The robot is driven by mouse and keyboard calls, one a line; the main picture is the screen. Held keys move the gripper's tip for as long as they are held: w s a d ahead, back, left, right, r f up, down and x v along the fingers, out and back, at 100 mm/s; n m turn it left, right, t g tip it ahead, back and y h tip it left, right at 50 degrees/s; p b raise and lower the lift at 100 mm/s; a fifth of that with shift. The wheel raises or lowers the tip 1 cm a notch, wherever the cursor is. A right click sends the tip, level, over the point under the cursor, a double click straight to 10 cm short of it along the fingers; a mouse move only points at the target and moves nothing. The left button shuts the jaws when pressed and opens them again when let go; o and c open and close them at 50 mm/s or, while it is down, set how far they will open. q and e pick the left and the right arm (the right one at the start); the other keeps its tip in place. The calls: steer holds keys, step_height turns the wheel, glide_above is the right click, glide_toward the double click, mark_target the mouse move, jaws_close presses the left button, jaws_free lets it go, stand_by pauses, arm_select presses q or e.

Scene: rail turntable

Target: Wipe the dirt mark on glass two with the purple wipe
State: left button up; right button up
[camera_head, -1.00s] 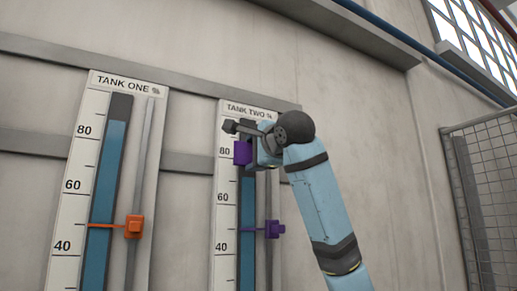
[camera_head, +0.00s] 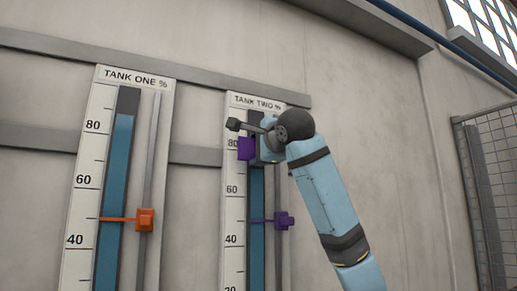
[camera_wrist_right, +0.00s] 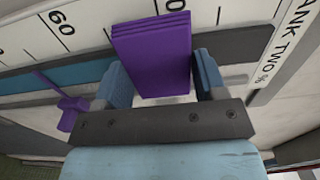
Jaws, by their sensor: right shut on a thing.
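My right gripper (camera_head: 258,150) is shut on the purple wipe (camera_head: 246,148). It is at the upper part of the tank two gauge, near its 80 mark. In the right wrist view the wipe (camera_wrist_right: 153,50) sits between the two blue fingers (camera_wrist_right: 160,85), in front of the gauge strip. Glass two (camera_head: 257,200) is the tall tube with blue liquid; its dark upper part (camera_wrist_right: 235,42) shows in the wrist view. I see no dirt mark; the wipe and gripper cover part of the glass. I cannot tell whether the wipe touches the glass. My left gripper is not in view.
A purple pointer slider (camera_head: 283,221) sits on the tank two rail, below the gripper. The tank one gauge (camera_head: 94,170) with an orange slider (camera_head: 144,219) is to the left. Grey wall rails (camera_head: 200,82) run behind. A mesh cage (camera_head: 490,190) stands at the right.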

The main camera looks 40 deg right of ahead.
steer(key=shift+w+d, duration=0.1)
steer(key=shift+w, duration=0.25)
steer(key=shift+w+d, duration=0.2)
steer(key=shift+w, duration=0.25)
steer(key=shift+w, duration=0.35)
steer(key=shift+d, duration=0.1)
steer(key=shift+s+d, duration=0.25)
steer(key=shift+d, duration=0.35)
steer(key=shift+s+d, duration=0.2)
steer(key=shift+d, duration=0.4)
steer(key=shift+s+d+b, duration=0.25)
steer(key=shift+d+b, duration=0.05)
steer(key=shift+d, duration=0.3)
steer(key=shift+w+d, duration=0.1)
